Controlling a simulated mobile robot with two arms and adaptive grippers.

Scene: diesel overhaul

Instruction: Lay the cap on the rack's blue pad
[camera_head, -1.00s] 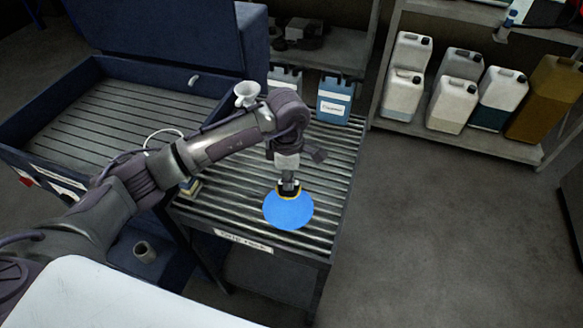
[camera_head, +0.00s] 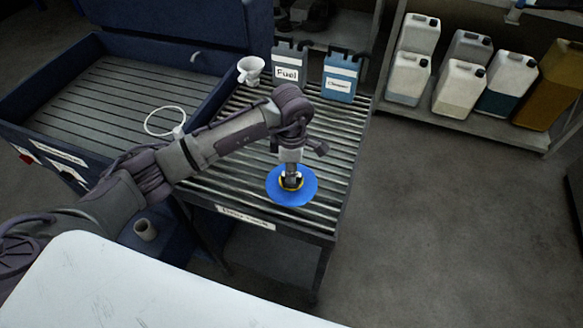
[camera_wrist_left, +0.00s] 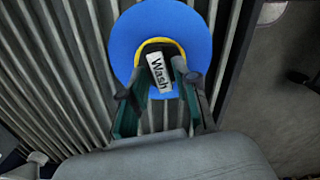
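The blue round pad (camera_head: 308,194) lies on the front right of the slatted rack (camera_head: 240,192); it also shows in the left wrist view (camera_wrist_left: 197,30). The cap (camera_head: 285,186) has a yellow rim and a dark body. The cap appears on or just above the pad; contact is not clear. My right gripper is out of view.
A white funnel (camera_head: 250,72), a "Fuel" container (camera_head: 287,72) and a blue container (camera_head: 341,82) stand at the rack's back. A dark blue basin (camera_head: 95,95) with a white ring (camera_head: 165,122) adjoins on the left. Jugs fill a shelf at right. Open floor lies right.

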